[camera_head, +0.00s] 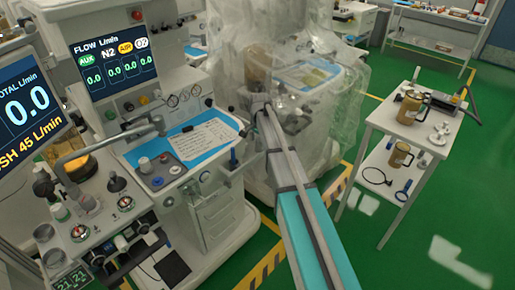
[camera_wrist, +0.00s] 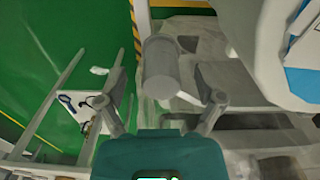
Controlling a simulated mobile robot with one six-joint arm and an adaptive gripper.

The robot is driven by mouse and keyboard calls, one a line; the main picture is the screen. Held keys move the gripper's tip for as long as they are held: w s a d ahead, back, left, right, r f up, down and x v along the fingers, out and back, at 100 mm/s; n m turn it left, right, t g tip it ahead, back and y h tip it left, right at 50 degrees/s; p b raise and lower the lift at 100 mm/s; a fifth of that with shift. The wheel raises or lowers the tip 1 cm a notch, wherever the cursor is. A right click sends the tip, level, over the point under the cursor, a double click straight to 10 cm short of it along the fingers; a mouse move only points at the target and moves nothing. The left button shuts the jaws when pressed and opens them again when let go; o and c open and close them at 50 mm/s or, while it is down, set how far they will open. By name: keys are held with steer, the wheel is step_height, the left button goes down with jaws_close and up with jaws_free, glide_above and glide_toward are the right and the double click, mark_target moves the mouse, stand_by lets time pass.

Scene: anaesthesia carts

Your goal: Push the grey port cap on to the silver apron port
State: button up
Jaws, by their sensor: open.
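My gripper (camera_wrist: 160,100) is open in the wrist view, with its two grey fingers wide apart. A light grey cylinder (camera_wrist: 160,72) with a rounded end shows past the fingertips, roughly between them. I cannot tell whether it is the port cap, the port or another part, or whether anything touches it. In the head view my arm reaches away toward the plastic-draped cart, and the gripper's fingers are not clear at its far end. I cannot single out the grey port cap or the silver apron port for certain in either view.
An anaesthesia cart with a blue mat (camera_head: 172,150) and lit screens (camera_head: 112,50) stands left. A plastic-draped cart (camera_head: 325,115) stands behind my arm. A white trolley (camera_head: 385,115) with brown mugs (camera_head: 409,107) stands right. Green floor (camera_head: 450,210) is open beyond it.

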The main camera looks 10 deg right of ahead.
steer(key=shift+f+b, duration=0.45)
steer(key=shift+f, duration=0.25)
steer(key=c, duration=1.1)
steer(key=shift+r, duration=0.2)
step_height(320, 180, up, 3)
steer(key=p, duration=0.3)
steer(key=shift+s+d+r+p, duration=0.15)
steer(key=shift+s+r+p, duration=1.5)
steer(key=shift+s, duration=0.7)
steer(key=shift+s+d+r+p, duration=0.15)
steer(key=shift+s+r+p, duration=1.5)
steer(key=shift+s, duration=0.65)
steer(key=shift+s+d+r+p, duration=0.15)
steer(key=shift+s+r+p, duration=1.5)
steer(key=shift+s, duration=0.7)
steer(key=shift+a+f, duration=0.1)
steer(key=shift+f, duration=0.05)
